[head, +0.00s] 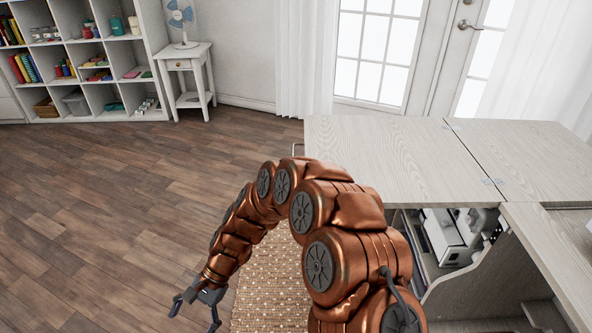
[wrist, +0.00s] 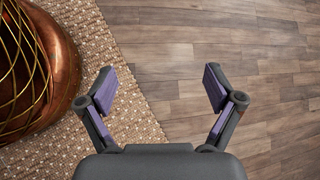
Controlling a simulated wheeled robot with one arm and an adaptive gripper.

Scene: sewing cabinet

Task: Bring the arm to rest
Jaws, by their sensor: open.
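My copper arm arches up from the lower right in the head view and bends down to the left. My gripper (head: 195,303) hangs low over the floor at the lower left, at the left edge of the woven rug. In the wrist view my gripper (wrist: 160,92) is open, its two purple-padded fingers spread wide with nothing between them. Below the fingers are the edge of the rug (wrist: 85,65) and bare wood floor (wrist: 255,60).
A pale wood sewing cabinet (head: 385,150) stands at the right, with a white sewing machine (head: 448,240) inside. A copper, gold-meshed round thing (wrist: 35,60) is close at the wrist view's left. White shelves (head: 95,50) and a side table (head: 185,62) stand behind. The left floor is clear.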

